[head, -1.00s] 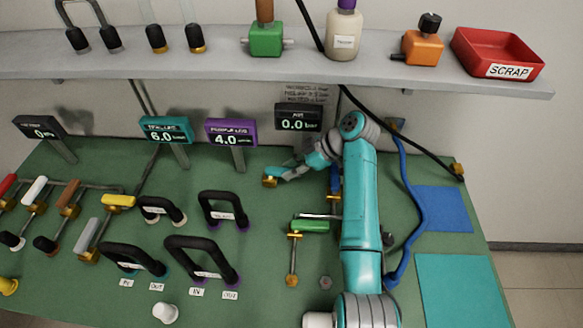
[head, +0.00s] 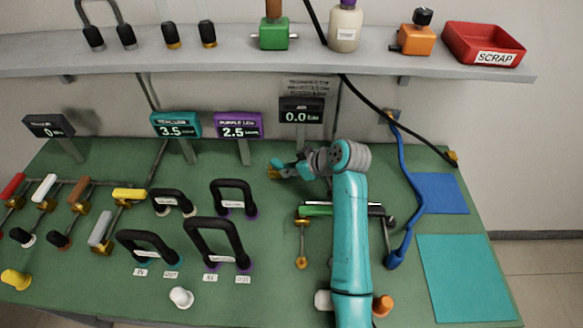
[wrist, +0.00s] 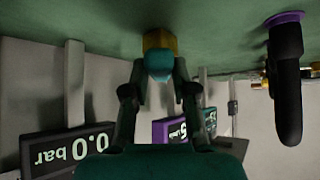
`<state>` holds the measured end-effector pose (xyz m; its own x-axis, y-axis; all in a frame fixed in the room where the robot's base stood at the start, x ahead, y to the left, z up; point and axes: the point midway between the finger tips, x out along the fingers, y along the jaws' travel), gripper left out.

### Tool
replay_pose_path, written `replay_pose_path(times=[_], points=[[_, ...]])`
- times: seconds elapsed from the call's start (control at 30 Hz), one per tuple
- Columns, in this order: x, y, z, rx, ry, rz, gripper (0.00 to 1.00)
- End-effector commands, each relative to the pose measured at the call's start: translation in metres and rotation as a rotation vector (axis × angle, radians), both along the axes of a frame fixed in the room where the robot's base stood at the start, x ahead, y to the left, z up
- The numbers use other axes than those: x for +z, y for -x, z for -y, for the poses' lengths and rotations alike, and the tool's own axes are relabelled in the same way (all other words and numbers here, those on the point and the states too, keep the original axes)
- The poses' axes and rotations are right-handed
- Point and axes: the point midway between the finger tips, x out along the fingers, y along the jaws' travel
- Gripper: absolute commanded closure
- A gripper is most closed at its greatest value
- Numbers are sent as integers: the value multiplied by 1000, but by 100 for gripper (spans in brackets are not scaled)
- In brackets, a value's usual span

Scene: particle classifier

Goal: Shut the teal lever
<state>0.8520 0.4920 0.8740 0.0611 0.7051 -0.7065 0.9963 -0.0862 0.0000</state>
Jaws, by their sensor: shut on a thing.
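The teal lever (wrist: 158,66) shows in the wrist view as a short rounded teal end against a brass body (wrist: 158,41) at the green bench surface. My gripper (wrist: 158,77) is shut on the teal lever, one finger on each side. In the head view my gripper (head: 287,170) is low over the bench, just right of the small brass body. The lever's full length and angle are partly hidden by my fingers. The teal display (head: 176,125) reads 3.5.
The purple display (head: 238,125) reads 2.5 and the dark display (head: 300,110) reads 0.0. Black hose loops (head: 233,198) stand left of my arm. A green-handled valve (head: 318,210) lies in front. A blue hose (head: 416,190) runs along the right. The shelf (head: 180,60) overhangs the back.

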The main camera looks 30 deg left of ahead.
Motion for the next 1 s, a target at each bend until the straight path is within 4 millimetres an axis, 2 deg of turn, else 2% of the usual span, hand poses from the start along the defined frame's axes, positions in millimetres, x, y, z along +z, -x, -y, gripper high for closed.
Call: replay_pose_path(times=[0.6,1.0], points=[[0,36,-15,-573,-1,3,100],[0,47,-27,-851,0,1,100]])
